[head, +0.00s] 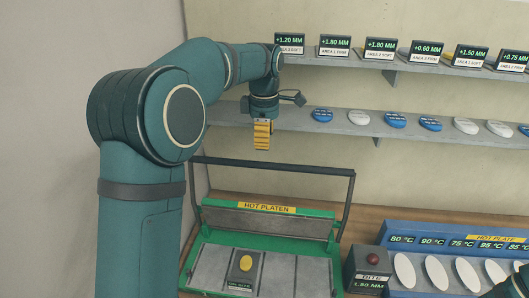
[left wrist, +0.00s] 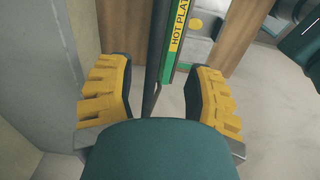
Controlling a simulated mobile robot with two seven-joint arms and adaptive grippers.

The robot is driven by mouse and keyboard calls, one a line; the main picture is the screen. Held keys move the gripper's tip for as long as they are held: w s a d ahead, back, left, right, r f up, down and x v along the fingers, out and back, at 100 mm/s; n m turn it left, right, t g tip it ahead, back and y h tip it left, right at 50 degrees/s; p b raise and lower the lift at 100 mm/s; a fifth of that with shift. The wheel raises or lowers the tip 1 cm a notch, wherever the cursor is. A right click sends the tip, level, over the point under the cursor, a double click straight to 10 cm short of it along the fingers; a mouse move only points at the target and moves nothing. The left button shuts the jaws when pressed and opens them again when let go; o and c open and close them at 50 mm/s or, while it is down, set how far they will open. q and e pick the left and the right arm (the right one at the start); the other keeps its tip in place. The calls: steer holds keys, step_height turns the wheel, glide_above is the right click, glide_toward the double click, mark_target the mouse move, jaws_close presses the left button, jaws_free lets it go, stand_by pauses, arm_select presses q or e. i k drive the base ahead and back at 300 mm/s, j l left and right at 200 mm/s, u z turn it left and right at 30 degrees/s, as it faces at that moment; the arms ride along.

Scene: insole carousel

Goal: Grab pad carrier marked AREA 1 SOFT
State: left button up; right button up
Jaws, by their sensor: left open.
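Several marked cards stand in a row on the upper shelf, each with a green mm value over a white label. The small labels are hard to read; the leftmost, the +1.20 MM card (head: 290,44), seems to end in SOFT, but its area number is unclear. Small blue and white oval pads, such as a blue pad (head: 322,115), lie on the lower shelf. My left gripper (head: 262,146) points down near the lower shelf's left end, below the cards. In the left wrist view it (left wrist: 160,98) is open, its yellow fingers wide apart with nothing held.
A green hot platen (head: 215,217) with a dark bar frame (head: 265,168) stands below my left gripper. A BITE box (head: 369,272) and a blue hot plate (head: 395,225) with white ovals are to its right. A wall bounds the left side.

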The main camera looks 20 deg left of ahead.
mark_target(244, 273)
steer(key=k+l, duration=0.3)
steer(key=k, duration=0.15)
steer(key=k+l, duration=0.3)
steer(key=k, duration=0.15)
